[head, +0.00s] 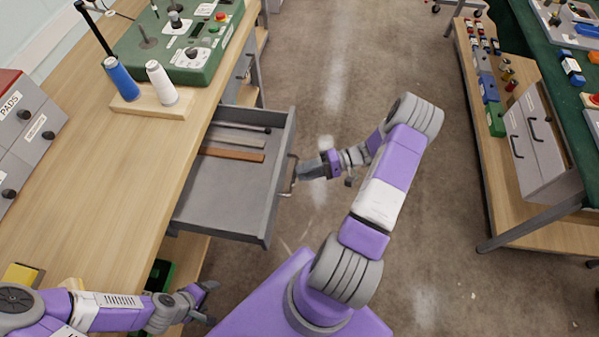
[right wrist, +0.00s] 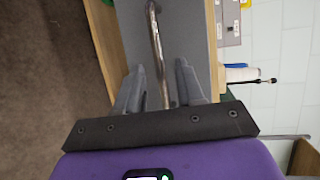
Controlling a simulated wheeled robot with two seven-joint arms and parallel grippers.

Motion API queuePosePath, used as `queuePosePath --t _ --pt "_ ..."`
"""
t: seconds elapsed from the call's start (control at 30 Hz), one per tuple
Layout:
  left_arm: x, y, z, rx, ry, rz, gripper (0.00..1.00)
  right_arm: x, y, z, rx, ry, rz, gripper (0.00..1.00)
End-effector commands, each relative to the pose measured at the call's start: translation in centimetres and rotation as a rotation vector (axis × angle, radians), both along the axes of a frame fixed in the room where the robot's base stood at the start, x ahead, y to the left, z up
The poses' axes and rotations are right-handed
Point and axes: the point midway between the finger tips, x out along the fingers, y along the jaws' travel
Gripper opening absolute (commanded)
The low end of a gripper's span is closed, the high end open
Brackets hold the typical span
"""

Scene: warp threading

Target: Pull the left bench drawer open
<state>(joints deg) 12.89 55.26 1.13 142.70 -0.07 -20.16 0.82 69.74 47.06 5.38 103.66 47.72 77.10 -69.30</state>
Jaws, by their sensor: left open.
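The bench drawer (head: 230,188) is a grey open-topped tray pulled well out from under the left wooden bench (head: 105,165). Its metal bar handle (head: 289,174) is on the front panel; in the right wrist view the handle (right wrist: 157,45) runs down between my fingers. My right gripper (head: 308,171) is at the handle. Its fingers (right wrist: 160,80) stand apart on either side of the bar, with a visible gap to each side. My left gripper (head: 208,302) is open and empty, low beside the bench's front edge, away from the drawer.
A brown strip (head: 232,154) and grey bars lie in the drawer. Blue (head: 121,78) and white (head: 161,82) thread cones and a green machine (head: 180,40) stand on the bench. Another bench with a drawer cabinet (head: 540,140) is at right. The floor between is clear.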

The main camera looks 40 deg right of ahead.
Motion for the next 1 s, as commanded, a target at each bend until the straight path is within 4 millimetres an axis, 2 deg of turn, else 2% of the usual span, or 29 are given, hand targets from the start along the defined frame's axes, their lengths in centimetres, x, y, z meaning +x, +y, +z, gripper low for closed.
queuePosePath --t 0.2,0.33,1.0 --pt "0.0 0.0 0.4 0.000 0.000 0.000 0.72 -1.9 -3.2 0.7 -0.002 0.001 -0.003 0.38" --pt "0.0 0.0 0.5 0.000 0.000 0.000 0.72 -2.5 -4.2 1.0 -0.002 0.000 -0.001 0.38" --pt "0.0 0.0 0.5 0.000 0.000 0.000 0.72 -2.7 -4.5 1.0 0.001 0.001 0.000 0.38"
